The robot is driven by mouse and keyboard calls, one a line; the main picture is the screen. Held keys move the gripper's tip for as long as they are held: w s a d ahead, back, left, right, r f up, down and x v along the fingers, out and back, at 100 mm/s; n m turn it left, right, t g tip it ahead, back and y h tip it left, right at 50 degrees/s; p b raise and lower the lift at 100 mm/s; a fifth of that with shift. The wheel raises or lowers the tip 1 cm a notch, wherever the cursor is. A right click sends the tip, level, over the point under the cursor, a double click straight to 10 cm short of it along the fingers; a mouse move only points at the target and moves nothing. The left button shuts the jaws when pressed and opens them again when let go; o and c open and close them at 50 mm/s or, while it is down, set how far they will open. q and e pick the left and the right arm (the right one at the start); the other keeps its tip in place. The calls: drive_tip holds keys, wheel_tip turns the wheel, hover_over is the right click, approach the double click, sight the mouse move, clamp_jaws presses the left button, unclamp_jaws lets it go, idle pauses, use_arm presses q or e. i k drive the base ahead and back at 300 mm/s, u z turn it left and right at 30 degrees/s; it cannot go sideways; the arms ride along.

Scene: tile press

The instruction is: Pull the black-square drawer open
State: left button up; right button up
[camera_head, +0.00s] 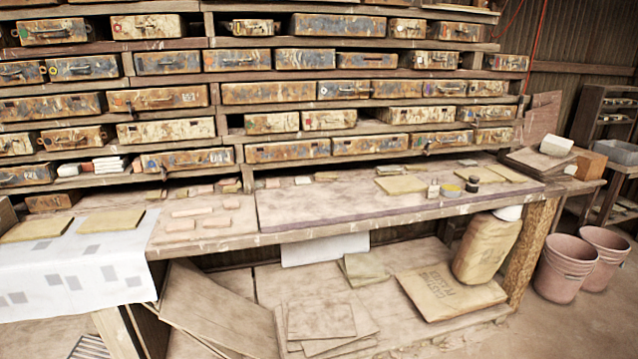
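Many worn metal drawers with rust and paint stains fill the wooden shelves, such as one at the upper middle (338,26) and one at the lower middle (287,152). Some fronts carry small coloured marks, too small to read surely. I cannot make out which drawer bears a black square. The drawers sit in their shelf slots, and I see none clearly pulled out. Neither of my grippers is in view.
A wooden workbench (350,205) runs below the shelves, with small tiles and jars on it. A white cloth with grey squares (75,265) covers the left table. A sack (487,250) and pink buckets (565,268) stand at the right.

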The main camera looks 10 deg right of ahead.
sight(480, 86)
drive_tip(key=i, duration=0.15)
drive_tip(key=z, duration=1.7)
drive_tip(key=i, duration=3.2)
drive_tip(key=u, duration=1.4)
